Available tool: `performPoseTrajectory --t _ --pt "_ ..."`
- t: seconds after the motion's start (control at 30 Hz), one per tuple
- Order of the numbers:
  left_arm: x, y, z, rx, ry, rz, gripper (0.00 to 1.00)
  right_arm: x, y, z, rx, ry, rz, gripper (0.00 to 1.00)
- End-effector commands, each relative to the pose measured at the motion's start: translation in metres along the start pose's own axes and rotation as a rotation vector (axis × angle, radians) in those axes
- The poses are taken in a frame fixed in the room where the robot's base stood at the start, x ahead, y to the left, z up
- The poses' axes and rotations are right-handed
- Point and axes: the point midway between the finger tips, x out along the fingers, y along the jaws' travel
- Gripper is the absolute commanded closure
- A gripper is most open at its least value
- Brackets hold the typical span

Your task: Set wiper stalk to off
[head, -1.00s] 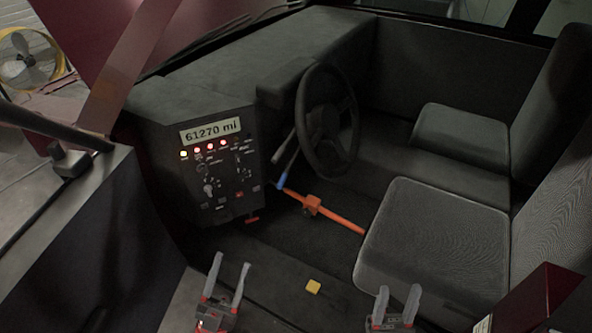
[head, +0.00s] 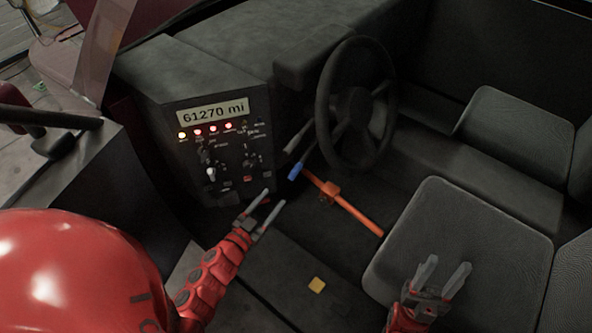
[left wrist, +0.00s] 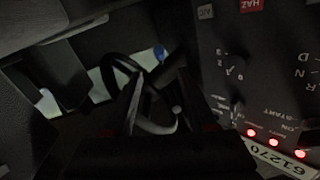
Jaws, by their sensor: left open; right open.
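A grey stalk (head: 298,138) sticks out beside the steering wheel (head: 357,105), on its left; I cannot read its setting. Just below it is a lever with a blue tip (head: 295,171), and the blue also shows in the left wrist view (left wrist: 159,52). My left gripper (head: 275,199) is open and empty, low in front of the control panel and below and left of the blue tip. My right gripper (head: 447,265) is open and empty, in front of the near seat.
The control panel (head: 219,150) with switches, lit lamps and a mileage display (head: 213,112) stands left of the wheel. An orange bar (head: 352,210) runs from near the blue tip toward the seat (head: 455,235).

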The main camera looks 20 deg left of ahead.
Motion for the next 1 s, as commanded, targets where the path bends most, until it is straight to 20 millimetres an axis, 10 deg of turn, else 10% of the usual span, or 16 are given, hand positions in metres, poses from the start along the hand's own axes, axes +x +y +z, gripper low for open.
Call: performPoseTrajectory --t 0.5,1.0 --pt "0.109 0.000 -0.003 -0.001 0.004 0.000 0.43 0.013 0.001 -0.002 0.000 0.000 0.000 0.50" --pt "0.123 0.002 -0.002 0.001 0.004 0.003 0.45 0.013 0.001 -0.002 0.000 0.000 0.000 0.50"
